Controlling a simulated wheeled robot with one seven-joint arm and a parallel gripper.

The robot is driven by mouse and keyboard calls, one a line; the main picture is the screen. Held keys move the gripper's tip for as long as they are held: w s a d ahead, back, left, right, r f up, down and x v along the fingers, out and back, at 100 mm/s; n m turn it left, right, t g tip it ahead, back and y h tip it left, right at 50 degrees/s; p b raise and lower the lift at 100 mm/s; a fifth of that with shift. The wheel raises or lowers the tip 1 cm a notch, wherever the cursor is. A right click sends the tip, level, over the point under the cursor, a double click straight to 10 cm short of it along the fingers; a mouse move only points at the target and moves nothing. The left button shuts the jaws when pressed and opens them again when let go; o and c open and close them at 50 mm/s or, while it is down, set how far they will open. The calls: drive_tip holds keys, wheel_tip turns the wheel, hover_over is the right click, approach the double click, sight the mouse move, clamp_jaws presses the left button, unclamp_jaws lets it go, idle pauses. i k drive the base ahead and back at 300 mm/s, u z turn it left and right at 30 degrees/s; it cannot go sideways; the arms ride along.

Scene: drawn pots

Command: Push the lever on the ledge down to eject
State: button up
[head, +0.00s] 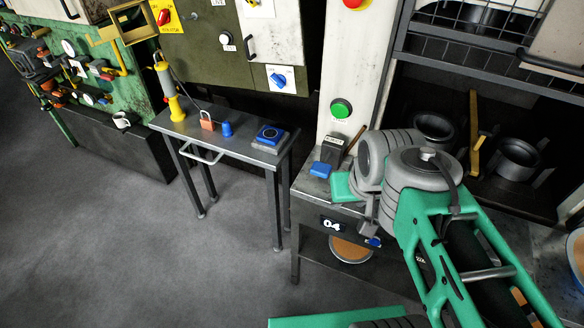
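A small dark grey box (332,150) with a thin brown rod (355,139) slanting up to its right stands on the grey ledge (306,186) marked 04. A blue block (320,170) sits at its front left; I take this box, rod and block to be the lever device, but cannot tell which part is the lever. My gripper (372,222) is at the end of my green and grey arm, over the right part of the ledge, right of and nearer than the blue block. It looks apart from the block. Its fingers are mostly hidden, so its opening does not show.
A green piece (342,187) lies between the blue block and my wrist. A white post with a green button (341,108) rises behind. A side table (180,124) with several items stands left. Pots (518,158) fill a dark shelf at right. Floor at lower left is clear.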

sight(322, 170)
drive_tip(key=z, duration=0.55)
drive_tip(key=k, duration=0.65)
drive_tip(key=z, duration=0.15)
drive_tip(key=i, duration=0.5)
drive_tip(key=u, duration=1.4)
drive_tip(key=i, duration=0.85)
drive_tip(key=u, duration=1.05)
